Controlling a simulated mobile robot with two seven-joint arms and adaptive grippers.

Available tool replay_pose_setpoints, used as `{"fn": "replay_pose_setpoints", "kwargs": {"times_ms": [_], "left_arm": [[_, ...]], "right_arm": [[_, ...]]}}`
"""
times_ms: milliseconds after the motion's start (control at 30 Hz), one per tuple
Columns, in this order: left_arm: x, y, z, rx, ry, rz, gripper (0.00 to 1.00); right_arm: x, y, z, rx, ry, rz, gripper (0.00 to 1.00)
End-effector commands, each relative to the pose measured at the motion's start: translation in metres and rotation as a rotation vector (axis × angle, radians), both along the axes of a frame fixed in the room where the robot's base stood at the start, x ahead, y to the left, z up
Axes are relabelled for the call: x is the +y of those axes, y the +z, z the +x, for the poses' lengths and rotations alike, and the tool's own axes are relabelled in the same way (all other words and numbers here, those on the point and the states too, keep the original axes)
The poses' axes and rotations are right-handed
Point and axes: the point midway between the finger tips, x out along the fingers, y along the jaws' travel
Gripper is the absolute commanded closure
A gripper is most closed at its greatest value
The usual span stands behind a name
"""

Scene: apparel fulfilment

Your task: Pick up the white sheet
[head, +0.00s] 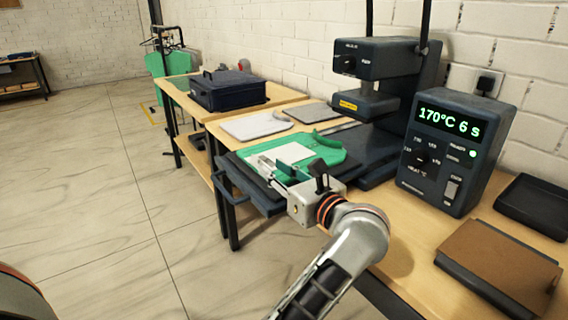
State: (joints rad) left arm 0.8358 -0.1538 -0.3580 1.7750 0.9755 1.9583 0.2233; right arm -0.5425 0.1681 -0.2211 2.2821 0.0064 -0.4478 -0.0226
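A white square sheet (291,153) lies on a green garment (326,150), which is spread on the dark platen of the heat press (374,92).
The control box (458,150) reads 170°C 6 s, with a green light lit. A pale flat pad (255,125) and a grey one (312,113) lie behind the press. A dark case (228,91) stands farther back. A brown pad (498,266) and black tray (535,204) are at right.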

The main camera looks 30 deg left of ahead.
Motion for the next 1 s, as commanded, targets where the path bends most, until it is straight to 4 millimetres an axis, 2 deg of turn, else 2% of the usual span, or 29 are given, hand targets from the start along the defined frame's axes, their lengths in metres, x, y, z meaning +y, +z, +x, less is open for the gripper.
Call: {"fn": "replay_pose_setpoints", "kwargs": {"times_ms": [67, 367, 700, 967, 1000], "left_arm": [[0.001, -0.005, 0.004, -0.008, -0.002, -0.026, 0.75], [0.028, -0.005, 0.014, -0.011, -0.001, -0.028, 0.75], [0.068, -0.011, 0.030, -0.009, -0.001, -0.026, 0.75], [0.071, -0.009, 0.031, -0.010, -0.002, -0.029, 0.75], [0.071, -0.009, 0.031, -0.010, -0.002, -0.028, 0.78]], "right_arm": [[0.000, -0.002, -0.001, 0.003, 0.001, 0.001, 0.60], [0.004, 0.000, 0.001, -0.004, 0.001, 0.012, 0.60], [0.011, 0.004, 0.004, -0.015, 0.000, 0.037, 0.60], [0.012, 0.006, 0.004, -0.017, 0.000, 0.039, 0.60], [0.012, 0.006, 0.005, -0.018, 0.000, 0.039, 0.60]]}}
